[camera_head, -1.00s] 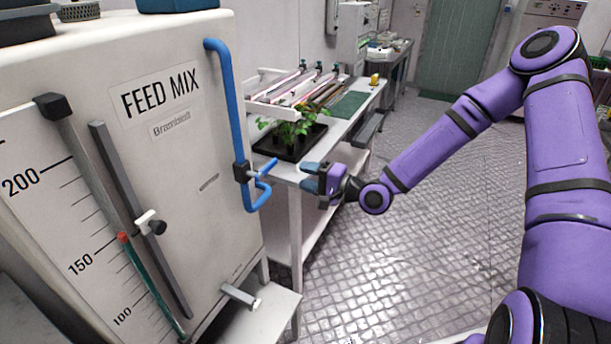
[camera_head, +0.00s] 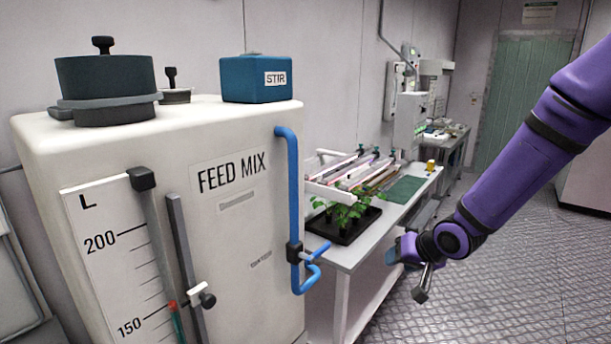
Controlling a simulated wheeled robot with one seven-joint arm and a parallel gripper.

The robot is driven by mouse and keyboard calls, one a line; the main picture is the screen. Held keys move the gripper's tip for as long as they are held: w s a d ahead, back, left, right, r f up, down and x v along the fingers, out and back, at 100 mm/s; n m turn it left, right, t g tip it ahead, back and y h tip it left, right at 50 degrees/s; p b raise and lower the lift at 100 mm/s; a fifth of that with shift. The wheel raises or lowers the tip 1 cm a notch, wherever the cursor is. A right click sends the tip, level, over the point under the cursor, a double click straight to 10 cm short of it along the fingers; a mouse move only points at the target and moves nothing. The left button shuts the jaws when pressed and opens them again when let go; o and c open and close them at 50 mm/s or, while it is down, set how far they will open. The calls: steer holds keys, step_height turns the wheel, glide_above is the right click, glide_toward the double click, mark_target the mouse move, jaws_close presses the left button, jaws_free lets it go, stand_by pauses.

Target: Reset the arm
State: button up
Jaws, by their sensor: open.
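My purple arm (camera_head: 535,160) reaches in from the right edge and slopes down to the left. My gripper (camera_head: 394,256) is at its end, beside the right edge of the white bench (camera_head: 345,268). It is open, with a blue fingertip showing and nothing seen between the fingers. The far finger is mostly hidden by the wrist. A small grey rod with a dark end hangs below the wrist; I cannot tell exactly what it is. The gripper is clear of the blue pipe (camera_head: 292,190) on the tank.
A black tray (camera_head: 352,232) of green seedlings (camera_head: 343,213) sits on the bench. The metal floor at right is clear.

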steer(key=s+d+r+h, duration=0.3)
steer(key=s+d+r, duration=0.15)
steer(key=r, duration=0.25)
steer(key=s+d+r+h, duration=0.2)
steer(key=s+d+r, duration=0.1)
steer(key=s+r, duration=0.4)
steer(key=s+r+g, duration=0.1)
steer(key=s+r, duration=0.3)
steer(key=s, duration=0.4)
steer(key=s+r+n, duration=0.1)
steer(key=s+r, duration=0.4)
steer(key=s, duration=0.4)
steer(key=shift+s+d+r+g+y, duration=0.15)
steer(key=shift+d+g+y, duration=0.15)
steer(key=shift+g+y, duration=0.1)
